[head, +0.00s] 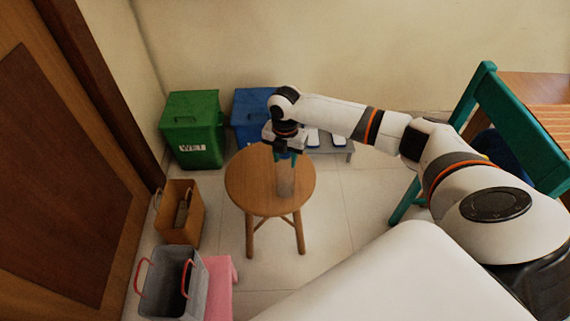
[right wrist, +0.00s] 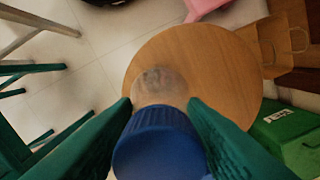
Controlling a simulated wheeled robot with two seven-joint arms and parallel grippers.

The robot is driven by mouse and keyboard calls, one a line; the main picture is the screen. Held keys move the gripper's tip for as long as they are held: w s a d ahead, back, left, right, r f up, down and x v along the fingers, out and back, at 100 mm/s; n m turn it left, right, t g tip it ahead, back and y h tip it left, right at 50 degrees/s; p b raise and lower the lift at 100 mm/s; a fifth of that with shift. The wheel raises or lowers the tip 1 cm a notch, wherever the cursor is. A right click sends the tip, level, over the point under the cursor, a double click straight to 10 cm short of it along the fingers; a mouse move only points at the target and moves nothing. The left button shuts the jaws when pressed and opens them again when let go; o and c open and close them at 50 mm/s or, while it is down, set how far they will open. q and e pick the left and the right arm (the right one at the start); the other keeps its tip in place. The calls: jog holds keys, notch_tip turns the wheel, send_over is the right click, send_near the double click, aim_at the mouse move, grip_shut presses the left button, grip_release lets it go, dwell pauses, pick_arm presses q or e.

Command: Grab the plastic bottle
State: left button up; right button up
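The plastic bottle (head: 285,183) stands upright on the round wooden stool (head: 245,194). Its body is clear, and its blue cap (right wrist: 160,146) shows large in the right wrist view. My right gripper (head: 286,157) points down over the bottle from above, with green fingers. In the right wrist view the fingers (right wrist: 159,103) lie close along both sides of the bottle, with no visible gap, so the gripper looks shut on it. The cap sits between the fingers, near the palm. In the head view the gripper hides the bottle's top. My left gripper is in neither view.
A green bin (head: 193,131) marked WET and a blue bin (head: 250,112) stand behind the stool. A green chair (head: 515,125) stands at right.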

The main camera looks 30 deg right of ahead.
jog(key=c, duration=0.6)
jog(key=shift+r, duration=0.1)
